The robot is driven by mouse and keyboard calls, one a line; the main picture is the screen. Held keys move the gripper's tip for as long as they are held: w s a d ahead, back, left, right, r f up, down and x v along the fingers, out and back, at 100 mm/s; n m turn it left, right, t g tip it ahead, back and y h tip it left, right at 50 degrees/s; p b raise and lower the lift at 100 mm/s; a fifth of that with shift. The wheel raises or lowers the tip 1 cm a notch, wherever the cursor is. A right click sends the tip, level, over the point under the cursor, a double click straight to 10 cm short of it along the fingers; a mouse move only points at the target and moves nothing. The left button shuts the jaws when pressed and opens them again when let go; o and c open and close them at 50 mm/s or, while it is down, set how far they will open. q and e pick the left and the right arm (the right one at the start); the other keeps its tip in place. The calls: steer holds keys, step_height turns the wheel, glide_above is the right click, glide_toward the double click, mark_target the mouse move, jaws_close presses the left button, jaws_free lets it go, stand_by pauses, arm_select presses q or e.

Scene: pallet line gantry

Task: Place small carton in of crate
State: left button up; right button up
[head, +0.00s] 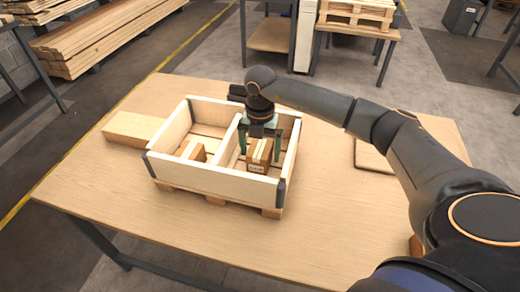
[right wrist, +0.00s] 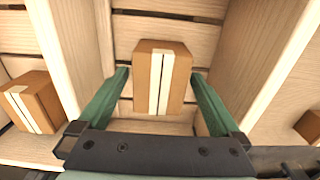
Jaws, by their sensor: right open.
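A wooden crate (head: 213,181) with dark corner posts stands on the table, split by a divider into two compartments. A small brown carton (head: 259,154) with a pale tape strip is in the right compartment; it also shows in the right wrist view (right wrist: 163,78). A second taped carton (head: 191,150) is in the left compartment, and it shows at the left of the right wrist view (right wrist: 30,104). My right gripper (head: 262,157) reaches down into the right compartment. Its green fingers (right wrist: 160,92) are open, one on either side of the carton, with gaps visible. My left gripper is out of view.
A pale wooden board or block (head: 133,129) lies left of the crate. A flat wooden piece (head: 372,155) lies to the right, partly behind my right arm. The table's (head: 108,190) front-left area is clear.

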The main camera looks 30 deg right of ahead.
mark_target(260, 148)
step_height(260, 148, up, 12)
steer(key=p, duration=0.1)
steer(key=shift+r, duration=0.25)
steer(key=shift+f, duration=0.1)
stand_by(0.4)
